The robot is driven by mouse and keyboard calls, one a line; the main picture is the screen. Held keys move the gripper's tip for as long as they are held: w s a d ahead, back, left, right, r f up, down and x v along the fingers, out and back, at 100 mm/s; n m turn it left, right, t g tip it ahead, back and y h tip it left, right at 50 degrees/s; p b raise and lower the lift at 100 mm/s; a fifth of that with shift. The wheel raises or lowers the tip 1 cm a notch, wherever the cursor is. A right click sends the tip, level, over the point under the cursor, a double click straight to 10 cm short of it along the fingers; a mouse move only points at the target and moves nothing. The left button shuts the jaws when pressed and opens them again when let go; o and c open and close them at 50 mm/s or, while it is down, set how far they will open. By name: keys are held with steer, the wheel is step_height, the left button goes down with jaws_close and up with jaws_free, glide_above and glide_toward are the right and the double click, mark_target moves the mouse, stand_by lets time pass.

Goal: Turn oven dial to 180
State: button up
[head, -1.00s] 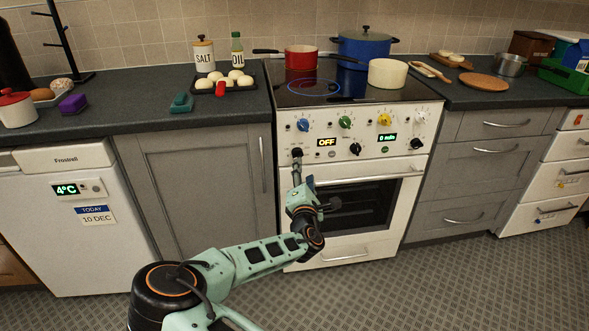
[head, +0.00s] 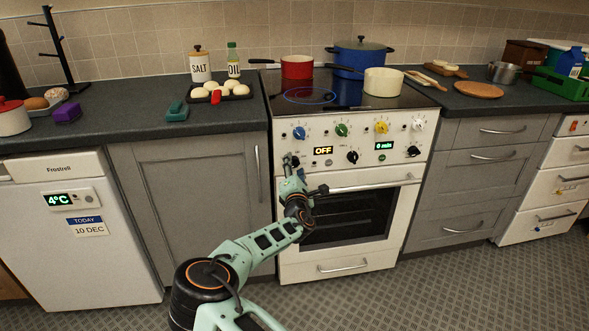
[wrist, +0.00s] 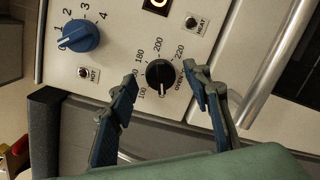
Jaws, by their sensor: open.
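The black oven dial (wrist: 159,73) sits on the cream oven panel, with numbers including 180, 200 and 220 around it. A pale mark shows at its lower edge in the wrist view, away from the 180 at its upper left. My gripper (wrist: 163,90) is open, with one finger to each side of the dial and a gap to both. In the head view my gripper (head: 289,164) is at the panel's left end and partly hides the dial (head: 295,161). The oven display (head: 323,150) reads OFF.
A blue hob knob (wrist: 80,36) is near the dial in the wrist view. The oven door handle (head: 362,184) runs below the panel. Another black dial (head: 352,157) and a timer display (head: 384,146) are further right. Pots stand on the hob above.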

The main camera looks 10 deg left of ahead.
steer(key=shift+w, duration=0.2)
steer(key=c, duration=1.2)
steer(key=shift+o, duration=0.2)
